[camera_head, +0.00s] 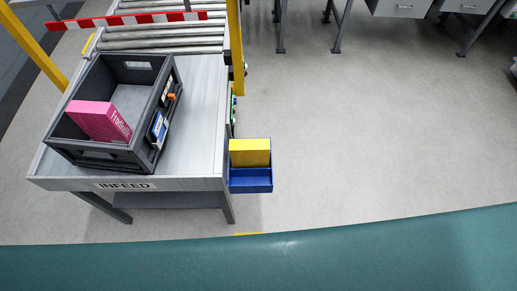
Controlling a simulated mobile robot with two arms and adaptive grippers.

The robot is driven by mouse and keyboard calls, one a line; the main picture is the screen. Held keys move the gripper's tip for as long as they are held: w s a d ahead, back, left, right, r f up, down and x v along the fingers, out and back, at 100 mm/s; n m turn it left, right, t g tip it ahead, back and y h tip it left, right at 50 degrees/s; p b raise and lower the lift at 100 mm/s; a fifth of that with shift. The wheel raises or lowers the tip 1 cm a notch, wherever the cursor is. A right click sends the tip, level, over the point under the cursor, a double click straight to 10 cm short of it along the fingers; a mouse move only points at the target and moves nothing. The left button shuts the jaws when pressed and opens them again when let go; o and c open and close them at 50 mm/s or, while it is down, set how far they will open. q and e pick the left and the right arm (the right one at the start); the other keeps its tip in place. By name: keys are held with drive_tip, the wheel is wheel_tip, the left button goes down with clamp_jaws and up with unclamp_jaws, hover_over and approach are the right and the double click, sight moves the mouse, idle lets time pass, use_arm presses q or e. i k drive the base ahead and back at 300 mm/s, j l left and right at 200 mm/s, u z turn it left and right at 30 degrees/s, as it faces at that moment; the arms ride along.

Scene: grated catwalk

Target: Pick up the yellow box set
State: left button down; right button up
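A yellow box (249,152) stands in a small blue open bin (251,184) fixed at the right side of the infeed table. The bin's front wall hides the lower part of the box. Neither of my grippers is in view, and nothing is touching the box.
A grey infeed table (199,120) bears a dark grey crate (102,158) holding a pink box (98,121). Yellow posts, a red-and-white bar (127,20) and conveyor rollers (160,38) are behind. Open floor (380,130) lies right of the bin.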

sight(248, 153)
drive_tip(key=i+l+u, duration=0.1)
drive_tip(key=u, duration=0.4)
drive_tip(key=l+u, duration=0.15)
drive_tip(key=u, duration=0.3)
drive_tip(key=i+l+u, duration=0.1)
drive_tip(key=u, duration=0.4)
drive_tip(key=l+u, duration=0.3)
drive_tip(key=u, duration=0.2)
drive_tip(key=l+u, duration=0.15)
drive_tip(key=l, duration=0.3)
drive_tip(key=k+l+u, duration=0.2)
drive_tip(key=l, duration=0.2)
drive_tip(key=k+l+u, duration=0.15)
drive_tip(key=l, duration=0.25)
drive_tip(key=k+l+u, duration=0.15)
drive_tip(key=l, duration=0.25)
drive_tip(key=k+l+u, duration=0.2)
drive_tip(key=l, duration=0.2)
drive_tip(key=k+l+u, duration=0.15)
drive_tip(key=l, duration=0.2)
drive_tip(key=i, duration=0.05)
